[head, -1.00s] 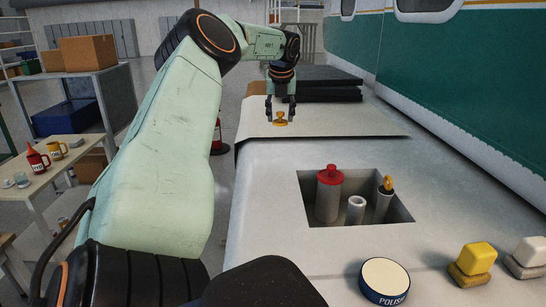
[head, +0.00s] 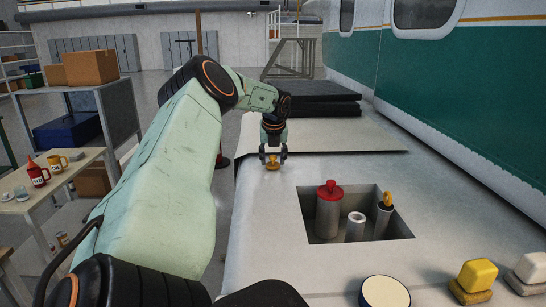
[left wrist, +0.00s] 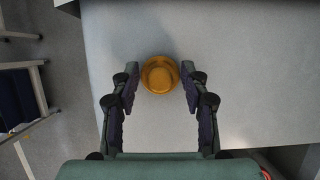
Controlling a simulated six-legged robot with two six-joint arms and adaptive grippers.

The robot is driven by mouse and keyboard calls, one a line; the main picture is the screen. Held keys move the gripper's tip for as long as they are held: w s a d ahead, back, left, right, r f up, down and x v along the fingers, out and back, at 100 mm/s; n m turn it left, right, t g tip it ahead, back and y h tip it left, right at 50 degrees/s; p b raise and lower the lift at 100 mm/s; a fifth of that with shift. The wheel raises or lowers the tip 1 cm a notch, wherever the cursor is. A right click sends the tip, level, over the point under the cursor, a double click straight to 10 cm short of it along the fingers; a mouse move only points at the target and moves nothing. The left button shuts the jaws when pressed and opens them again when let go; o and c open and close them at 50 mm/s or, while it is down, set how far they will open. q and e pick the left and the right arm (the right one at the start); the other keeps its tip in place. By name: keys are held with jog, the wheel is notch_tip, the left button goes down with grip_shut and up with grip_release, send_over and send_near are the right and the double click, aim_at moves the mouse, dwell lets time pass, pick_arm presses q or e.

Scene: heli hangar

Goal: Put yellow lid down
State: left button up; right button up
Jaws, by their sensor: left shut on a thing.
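The yellow lid (head: 272,162) is a small round orange-yellow piece, held between the fingertips of my left gripper (head: 273,157). In the left wrist view, the lid (left wrist: 160,74) sits between the two dark fingers of the gripper (left wrist: 160,82), over plain grey surface. In the head view it is near the left edge of the pale grey top (head: 270,225), by the near edge of the beige mat. I cannot tell whether the lid touches the surface. My right gripper is not in view.
A sunken well (head: 308,222) holds a red-topped cylinder (head: 329,212), an open white tube (head: 355,227) and a tube with a yellow ring (head: 385,215). A round tin (head: 385,292) and yellow block (head: 477,274) are nearer. Black slabs (head: 312,100) lie behind the beige mat (head: 335,135).

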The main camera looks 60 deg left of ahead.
pick_arm(q)
jog(key=shift+f, duration=0.2)
jog(key=o, duration=0.8)
jog(key=shift+r, duration=0.1)
jog(key=shift+r, duration=0.25)
jog(key=b+v, duration=0.1)
jog(key=v, duration=1)
jog(key=shift+s+d+r+b, duration=0.15)
jog(key=shift+d+r+b, duration=0.05)
jog(key=shift+r+b, duration=0.1)
jog(key=shift+a, duration=0.1)
